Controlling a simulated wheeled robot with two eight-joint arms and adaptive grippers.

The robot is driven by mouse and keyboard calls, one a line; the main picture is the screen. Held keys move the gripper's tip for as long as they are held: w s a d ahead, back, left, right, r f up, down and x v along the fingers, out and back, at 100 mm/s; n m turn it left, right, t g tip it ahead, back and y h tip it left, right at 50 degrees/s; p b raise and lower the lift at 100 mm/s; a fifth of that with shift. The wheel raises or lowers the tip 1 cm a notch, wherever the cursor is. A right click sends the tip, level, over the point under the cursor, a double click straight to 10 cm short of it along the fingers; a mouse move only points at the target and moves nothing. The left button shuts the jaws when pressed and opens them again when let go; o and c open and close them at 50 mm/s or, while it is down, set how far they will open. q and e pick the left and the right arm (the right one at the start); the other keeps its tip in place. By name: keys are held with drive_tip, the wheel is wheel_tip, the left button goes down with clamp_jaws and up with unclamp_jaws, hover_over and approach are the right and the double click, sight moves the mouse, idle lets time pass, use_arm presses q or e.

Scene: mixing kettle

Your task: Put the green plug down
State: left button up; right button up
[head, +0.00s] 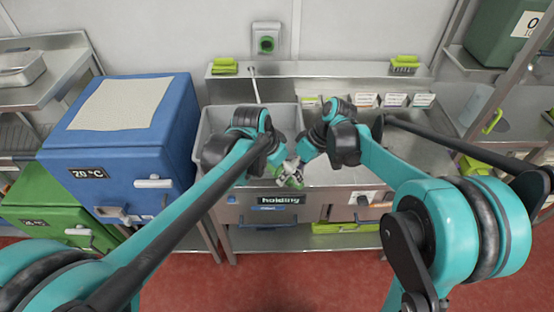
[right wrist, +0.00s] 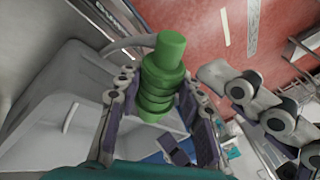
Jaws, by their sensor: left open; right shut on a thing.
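The green plug (right wrist: 162,75), a ribbed cylinder, is held between the fingers of my right gripper (right wrist: 155,112). In the head view the plug (head: 293,182) shows as a small green patch near the front rim of the grey basin (head: 205,140), partly hidden by the fingers. My left gripper (right wrist: 262,105) is open, close beside the plug on the right of the wrist view; I cannot tell whether it touches the plug. In the head view both grippers meet over the front of the basin, and their fingertips are hard to separate.
A metal counter (head: 410,150) with a "holding" label (head: 281,199) surrounds the basin. A back shelf (head: 320,69) holds green-yellow items (head: 224,66). Bare counter shows right of the grippers.

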use_arm(q)
drive_tip(key=shift+x, duration=1.7)
drive_tip(key=c, duration=1)
use_arm(e)
drive_tip(key=o, duration=1.3)
drive_tip(key=shift+a, duration=0.1)
drive_tip(key=shift+c, duration=0.2)
